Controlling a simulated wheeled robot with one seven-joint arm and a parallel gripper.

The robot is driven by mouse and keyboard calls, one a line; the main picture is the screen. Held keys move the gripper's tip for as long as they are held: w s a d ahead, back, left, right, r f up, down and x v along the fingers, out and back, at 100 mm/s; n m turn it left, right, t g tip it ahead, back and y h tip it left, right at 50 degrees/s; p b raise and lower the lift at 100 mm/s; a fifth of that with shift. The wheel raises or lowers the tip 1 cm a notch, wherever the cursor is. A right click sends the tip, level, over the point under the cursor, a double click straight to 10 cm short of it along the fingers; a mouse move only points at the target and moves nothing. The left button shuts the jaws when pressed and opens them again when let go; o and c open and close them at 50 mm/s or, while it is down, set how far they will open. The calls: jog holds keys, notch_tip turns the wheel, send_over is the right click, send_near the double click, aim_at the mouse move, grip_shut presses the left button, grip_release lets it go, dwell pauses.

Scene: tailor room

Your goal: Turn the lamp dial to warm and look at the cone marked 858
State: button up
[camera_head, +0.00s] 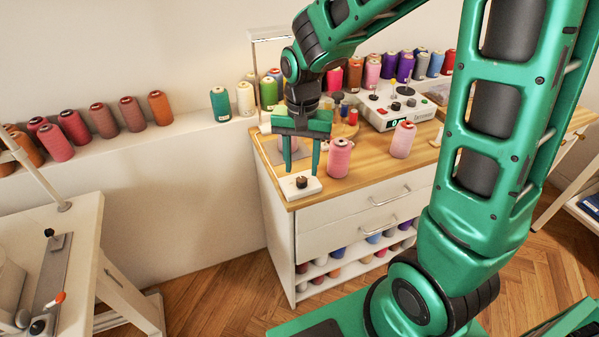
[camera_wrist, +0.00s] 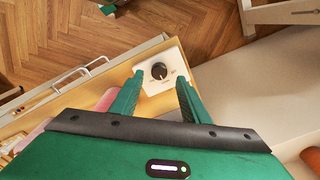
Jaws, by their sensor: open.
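The lamp dial is a black knob (camera_head: 301,182) on a white box (camera_head: 288,190) at the front left corner of the wooden cabinet top. In the wrist view the black dial (camera_wrist: 159,71) shows between my fingertips, farther off. My gripper (camera_head: 301,172) is open above the box, fingers pointing down; contact with the dial cannot be told. A pink cone (camera_head: 339,158) stands just right of my gripper, and a paler pink cone (camera_head: 403,140) stands farther right. Their labels are too small to read. A lamp (camera_head: 268,36) with a flat head stands behind my arm.
Several coloured cones line the wall ledge (camera_head: 190,132) and the back of the cabinet. Drawers (camera_head: 366,205) face the front. A white table (camera_head: 75,225) is at left.

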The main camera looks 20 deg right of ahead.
aim_at(302, 179)
notch_tip(302, 179, up, 7)
jog(key=shift+f, duration=0.2)
jog(key=shift+d, duration=0.1)
dwell(0.4)
jog(key=s+d, duration=0.8)
jog(key=s, duration=0.3)
jog(key=s+d, duration=0.9)
jog(key=s, duration=0.2)
jog(key=shift+s+r, duration=0.35)
jog(key=shift+s, duration=0.05)
